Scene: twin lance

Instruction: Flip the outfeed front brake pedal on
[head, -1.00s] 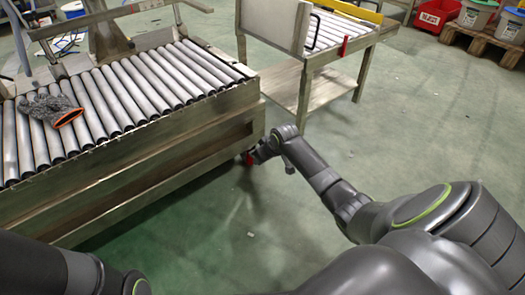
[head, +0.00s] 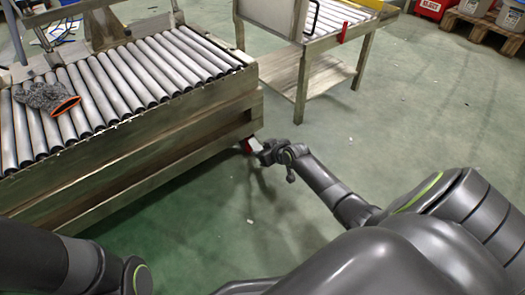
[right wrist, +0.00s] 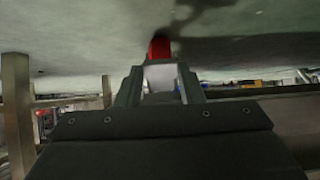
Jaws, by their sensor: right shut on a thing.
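The red brake pedal (head: 246,146) sits low at the near right corner of the roller conveyor (head: 120,140), close to the floor. In the right wrist view its red end (right wrist: 159,47) shows beyond the fingers, with a pale block (right wrist: 160,77) between them. My right gripper (head: 259,147) is at the pedal and shut on it; its fingers also show in the right wrist view (right wrist: 160,84). The fingers partly hide the pedal, and its exact tilt is hard to tell. My left arm shows at the lower left, but its gripper is out of view.
A grey glove with an orange cuff (head: 48,97) lies on the rollers. A second roller table (head: 308,62) with a red part (head: 357,27) at its corner stands behind. A pallet (head: 486,30) with buckets is at the far right. The green floor (head: 420,120) between is clear.

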